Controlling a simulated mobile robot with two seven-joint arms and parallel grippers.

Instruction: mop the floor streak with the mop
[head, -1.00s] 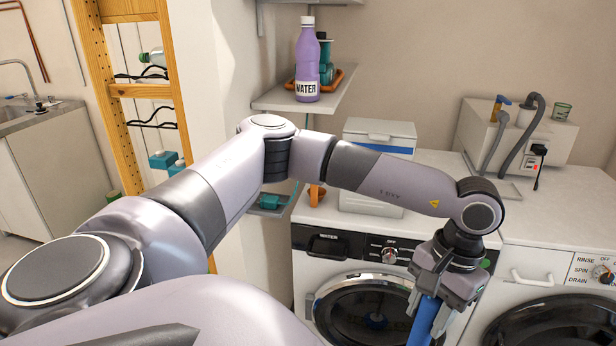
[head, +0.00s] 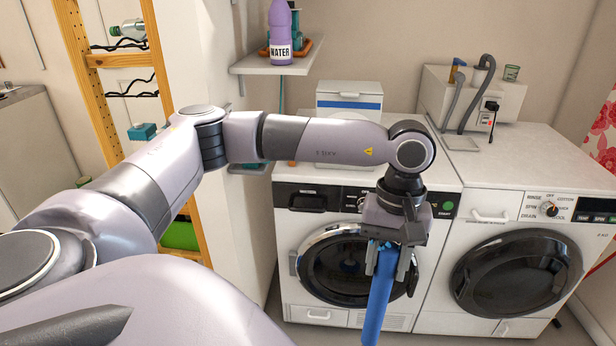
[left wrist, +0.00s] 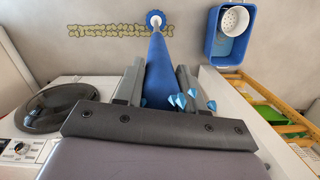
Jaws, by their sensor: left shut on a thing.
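My left gripper (head: 388,262) is shut on the blue handle of the mop (head: 378,308), in front of the left washing machine. The handle runs down out of the head view. In the left wrist view the gripper (left wrist: 158,85) holds the same blue shaft (left wrist: 158,65), which leads away to a small round white-and-blue end (left wrist: 155,19) over the floor. The floor streak (left wrist: 112,30) is a yellowish-brown band of blotches. The mop's end overlaps its right part in that view; I cannot tell whether it touches the floor. My right gripper is out of view.
A blue bucket (left wrist: 228,50) with a white perforated insert stands right of the streak in the left wrist view. Two washing machines (head: 515,260) stand along the wall. A wooden ladder rack (head: 95,75) is at left. Grey floor around the streak looks clear.

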